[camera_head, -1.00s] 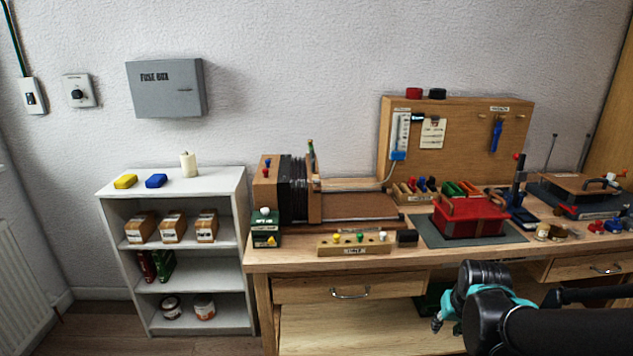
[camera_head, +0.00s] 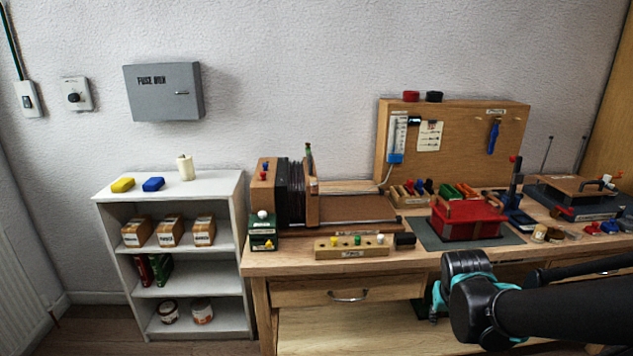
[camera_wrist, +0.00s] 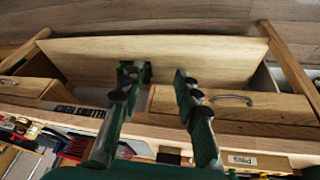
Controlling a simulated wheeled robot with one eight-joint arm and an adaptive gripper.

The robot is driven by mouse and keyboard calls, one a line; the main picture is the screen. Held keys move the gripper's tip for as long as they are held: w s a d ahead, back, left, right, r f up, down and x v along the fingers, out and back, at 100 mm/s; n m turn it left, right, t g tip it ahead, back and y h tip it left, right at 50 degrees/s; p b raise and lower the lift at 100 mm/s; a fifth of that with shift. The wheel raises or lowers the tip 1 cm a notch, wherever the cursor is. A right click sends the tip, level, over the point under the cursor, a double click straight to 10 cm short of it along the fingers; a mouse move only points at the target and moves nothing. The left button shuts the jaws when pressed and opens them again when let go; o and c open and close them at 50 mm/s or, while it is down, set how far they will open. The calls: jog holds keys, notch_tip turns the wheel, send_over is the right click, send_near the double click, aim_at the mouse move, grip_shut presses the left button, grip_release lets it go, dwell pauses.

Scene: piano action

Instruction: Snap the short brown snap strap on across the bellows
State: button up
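The black pleated bellows (camera_head: 290,192) stands upright between two wooden end boards at the left end of the workbench in the head view. I cannot pick out the short brown snap strap for certain in either view. My gripper (camera_wrist: 160,82) is open in the wrist view, with its two dark green fingers apart and nothing between them. In the head view my gripper (camera_head: 437,305) hangs low in front of the bench, well right of the bellows and below the bench top, partly hidden by my wrist.
The workbench (camera_head: 290,260) holds a wooden peg block (camera_head: 352,251), a red box (camera_head: 467,220) on a dark mat and small tan rolls (camera_head: 540,233). A tool board (camera_head: 460,145) stands behind. A white shelf unit (camera_head: 210,185) stands left. The floor before the bench looks clear.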

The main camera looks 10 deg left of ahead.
jog(key=w+a+r+t+h, duration=0.2)
jog(key=w+a+r+t, duration=0.1)
jog(key=w+a+r, duration=0.3)
jog(key=w+a+r+t+h, duration=0.2)
jog(key=w+a+r+t, duration=0.15)
jog(key=w+a, duration=0.45)
jog(key=s+a+r+m+t+y, duration=0.15)
jog(key=a+r+t, duration=0.35)
jog(key=a, duration=0.8)
jog(key=s+a+r+t+y, duration=0.1)
jog(key=a+r+t+y, duration=0.1)
jog(key=a+r, duration=0.8)
jog(key=w+a+f, duration=0.1)
jog(key=w+f, duration=0.1)
jog(key=w, duration=1.5)
jog(key=shift+w+f, duration=0.25)
jog(key=shift+f, duration=0.1)
jog(key=shift+h, duration=0.25)
grip_shut()
